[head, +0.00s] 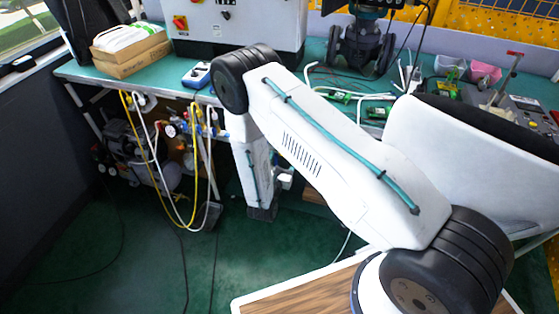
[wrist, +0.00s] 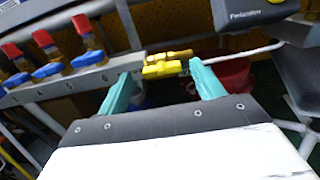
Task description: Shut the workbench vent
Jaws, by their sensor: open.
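A small brass valve with a yellow handle (wrist: 162,70) sits at the right end of a grey manifold bar (wrist: 75,82) in the wrist view. The handle lies roughly along the line of the bar. My gripper (wrist: 162,73) is open, with one teal fingertip left of the handle and one right of it. I cannot tell whether either finger touches the valve. In the head view my own arm hides the gripper and the yellow-handled valve.
Several red-and-blue valve fittings (wrist: 82,30) stand along the bar, left of my gripper. A red round object (wrist: 225,80) is behind the right finger. In the head view, yellow and white hoses (head: 150,150) hang below the green workbench (head: 155,80), near a compressor (head: 125,150).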

